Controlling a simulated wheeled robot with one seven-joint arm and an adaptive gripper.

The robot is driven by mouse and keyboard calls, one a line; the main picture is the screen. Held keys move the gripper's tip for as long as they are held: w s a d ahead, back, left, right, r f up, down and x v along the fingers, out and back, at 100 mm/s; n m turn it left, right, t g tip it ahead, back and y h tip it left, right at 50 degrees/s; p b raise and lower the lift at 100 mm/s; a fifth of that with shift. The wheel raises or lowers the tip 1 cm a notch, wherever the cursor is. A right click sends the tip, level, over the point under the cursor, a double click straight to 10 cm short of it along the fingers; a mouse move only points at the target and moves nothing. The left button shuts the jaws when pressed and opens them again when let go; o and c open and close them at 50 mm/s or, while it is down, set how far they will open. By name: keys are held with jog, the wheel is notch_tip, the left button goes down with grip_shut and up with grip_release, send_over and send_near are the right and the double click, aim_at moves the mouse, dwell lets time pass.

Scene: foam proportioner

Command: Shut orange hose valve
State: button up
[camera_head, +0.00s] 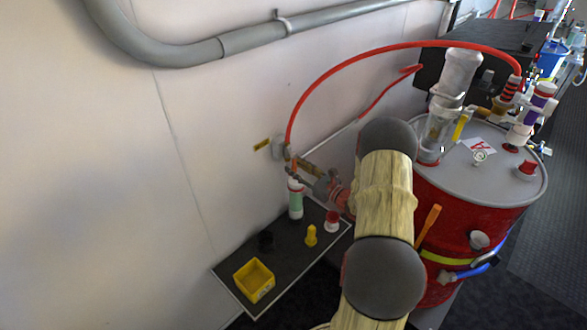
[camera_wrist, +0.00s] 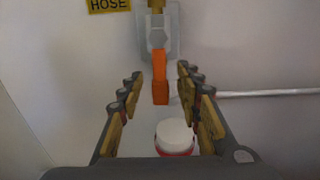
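The orange hose valve handle (camera_wrist: 160,87) hangs straight down from a grey and brass fitting (camera_wrist: 157,35) on the wall in the wrist view. In the head view the wall fitting (camera_head: 279,148) sits where the red hose (camera_head: 345,72) meets the wall, and my arm partly crowds the area. My gripper (camera_wrist: 160,78) is open, with one finger on each side of the orange handle. Gaps show between the handle and both fingers, so it is not gripped. My gripper also shows in the head view (camera_head: 308,176), close to the wall fitting.
A yellow HOSE label (camera_wrist: 108,4) is left of the fitting. A white-capped item (camera_wrist: 174,134) shows low between the fingers. A dark shelf (camera_head: 285,262) holds a green-and-white bottle (camera_head: 296,203), yellow bin (camera_head: 254,281) and small items. A red drum (camera_head: 465,225) stands right.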

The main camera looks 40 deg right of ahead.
jog(key=shift+w, duration=0.7)
jog(key=c, duration=0.3)
grip_shut()
